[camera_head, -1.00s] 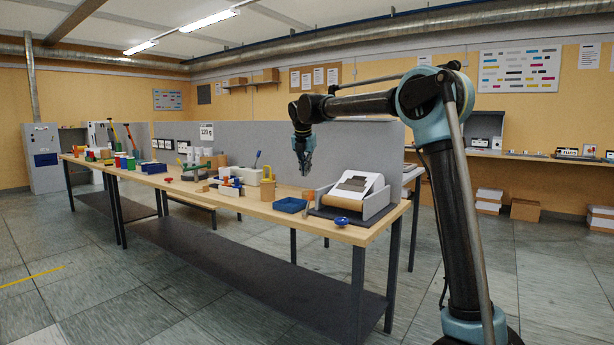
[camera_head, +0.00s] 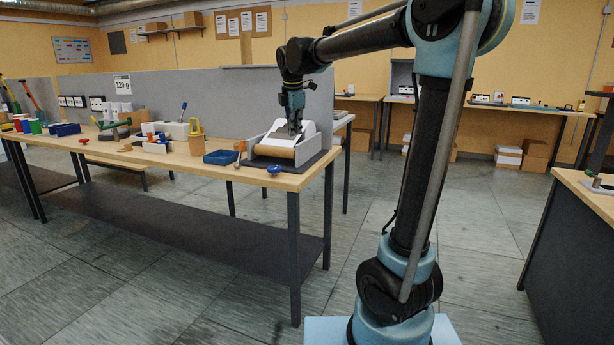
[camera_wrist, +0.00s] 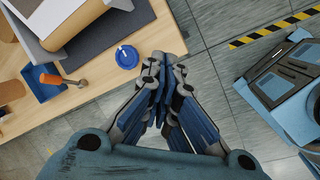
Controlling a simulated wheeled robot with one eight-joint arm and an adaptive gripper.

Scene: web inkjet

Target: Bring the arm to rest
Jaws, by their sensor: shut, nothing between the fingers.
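My arm is raised and bent, with its forearm reaching left and my gripper (camera_head: 295,131) hanging down at its end. In the head view the gripper overlaps the stand with white paper (camera_head: 309,139) at the right end of the long bench. In the wrist view the gripper (camera_wrist: 162,75) has its fingers together, with nothing between them. Below it there are the bench's edge and grey floor. The height above the bench is hard to tell.
Another table (camera_head: 584,192) stands at the right. Floor with hazard tape (camera_wrist: 275,29) shows in the wrist view.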

